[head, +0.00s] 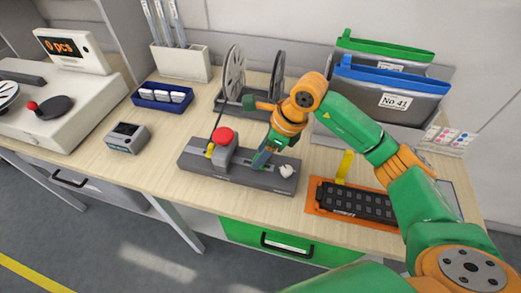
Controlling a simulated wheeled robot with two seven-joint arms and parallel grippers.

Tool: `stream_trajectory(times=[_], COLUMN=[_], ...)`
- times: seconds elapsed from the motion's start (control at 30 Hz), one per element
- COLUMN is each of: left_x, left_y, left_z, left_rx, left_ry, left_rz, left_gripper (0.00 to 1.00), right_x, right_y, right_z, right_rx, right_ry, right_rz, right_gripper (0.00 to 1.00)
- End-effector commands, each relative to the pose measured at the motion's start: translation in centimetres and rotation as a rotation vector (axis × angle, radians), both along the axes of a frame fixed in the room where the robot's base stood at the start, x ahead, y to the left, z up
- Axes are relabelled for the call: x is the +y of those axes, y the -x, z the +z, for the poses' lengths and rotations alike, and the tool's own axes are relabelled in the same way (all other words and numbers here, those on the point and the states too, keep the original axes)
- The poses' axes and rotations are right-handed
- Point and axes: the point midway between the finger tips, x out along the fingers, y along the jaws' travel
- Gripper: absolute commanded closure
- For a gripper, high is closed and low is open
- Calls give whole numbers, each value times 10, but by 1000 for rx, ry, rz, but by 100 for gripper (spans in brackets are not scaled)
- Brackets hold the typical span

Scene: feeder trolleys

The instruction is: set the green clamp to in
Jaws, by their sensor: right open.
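A long dark grey feeder bar (206,166) lies on the bench, with a red button (222,136) on a grey block, a small yellow part beside it and a white knob (287,170) near its right end. My right gripper (262,158) is open and points down at the bar between the red button and the white knob. I cannot make out the green clamp apart from my green and orange arm; my gripper may hide it. Whether anything lies between the fingers is too small to tell. My left gripper is out of view.
Two reels (234,76) stand behind the bar. An orange mat (313,206) with a black keypad lies right. A small grey device (126,138), blue tray (161,97) and counting scale (66,112) are left.

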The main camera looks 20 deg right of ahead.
Motion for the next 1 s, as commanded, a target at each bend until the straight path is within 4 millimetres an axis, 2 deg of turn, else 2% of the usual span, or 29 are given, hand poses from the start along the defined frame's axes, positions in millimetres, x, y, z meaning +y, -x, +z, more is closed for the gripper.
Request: stream_trajectory(times=[0.27, 0.3, 0.4, 0.5, 1.0], left_x=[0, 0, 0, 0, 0], left_y=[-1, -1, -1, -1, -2], left_z=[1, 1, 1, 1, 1], left_rx=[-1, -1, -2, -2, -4], left_ry=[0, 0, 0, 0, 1], left_rz=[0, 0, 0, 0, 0], left_gripper=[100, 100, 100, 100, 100], right_x=[2, 2, 2, 2, 2], right_y=[-1, -1, -1, -1, -1], right_z=[-6, -6, -6, -6, -6], right_rx=[-1, -1, -1, -1, -1], right_ry=[1, 1, 0, 0, -1], right_rz=[0, 0, 0, 0, 0], right_gripper=[45, 50, 77, 100, 100])
